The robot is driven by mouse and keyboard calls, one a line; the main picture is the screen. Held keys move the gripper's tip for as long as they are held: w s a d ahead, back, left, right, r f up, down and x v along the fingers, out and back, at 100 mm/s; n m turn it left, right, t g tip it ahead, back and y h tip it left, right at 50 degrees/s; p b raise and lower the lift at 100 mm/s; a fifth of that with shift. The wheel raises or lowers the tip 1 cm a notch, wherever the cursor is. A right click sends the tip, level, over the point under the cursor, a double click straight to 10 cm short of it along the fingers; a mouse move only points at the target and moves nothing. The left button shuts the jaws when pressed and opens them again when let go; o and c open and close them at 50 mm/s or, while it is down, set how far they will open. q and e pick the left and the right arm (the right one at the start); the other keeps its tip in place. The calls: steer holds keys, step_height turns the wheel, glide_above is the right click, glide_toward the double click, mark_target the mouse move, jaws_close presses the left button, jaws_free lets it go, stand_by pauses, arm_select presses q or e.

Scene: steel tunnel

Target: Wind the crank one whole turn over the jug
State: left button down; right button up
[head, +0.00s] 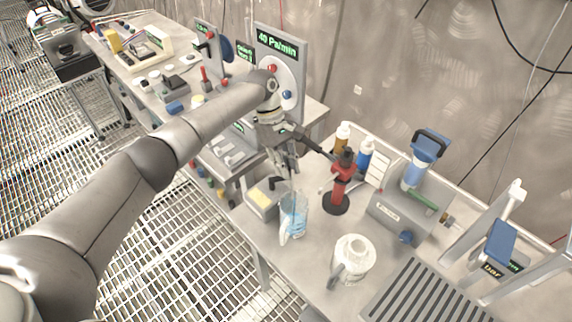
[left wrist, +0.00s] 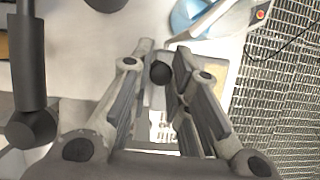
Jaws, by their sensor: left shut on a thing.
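A red stand (head: 342,180) with a black top and round black base stands on the near bench. A dark bar (head: 315,145), apparently the crank arm, reaches left from its top toward my left gripper (head: 288,162). In the left wrist view, the fingers of my left gripper (left wrist: 158,85) are shut on a black round knob (left wrist: 160,72), probably the crank's. A clear jug (head: 293,219) with pale blue contents stands below the gripper. The jug also shows in the left wrist view (left wrist: 198,16), partly cut off. My right gripper is not in view.
A white jug (head: 353,256) stands in front of the red stand. A grey-and-yellow box (head: 262,200) is left of the clear jug. A slatted grille (head: 420,295) covers the front right.

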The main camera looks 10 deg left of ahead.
arm_select(q)
steer(key=shift+s+d+r+m+p, duration=0.1)
steer(key=shift+s+d+m+p, duration=0.2)
steer(key=shift+m, duration=0.5)
steer(key=shift+s+m+g+y, duration=0.2)
steer(key=shift+m+g+y, duration=0.2)
steer(key=shift+m, duration=0.3)
steer(key=c, duration=1.4)
jaws_free()
steer(key=shift+o, duration=0.2)
steer(key=v, duration=1.2)
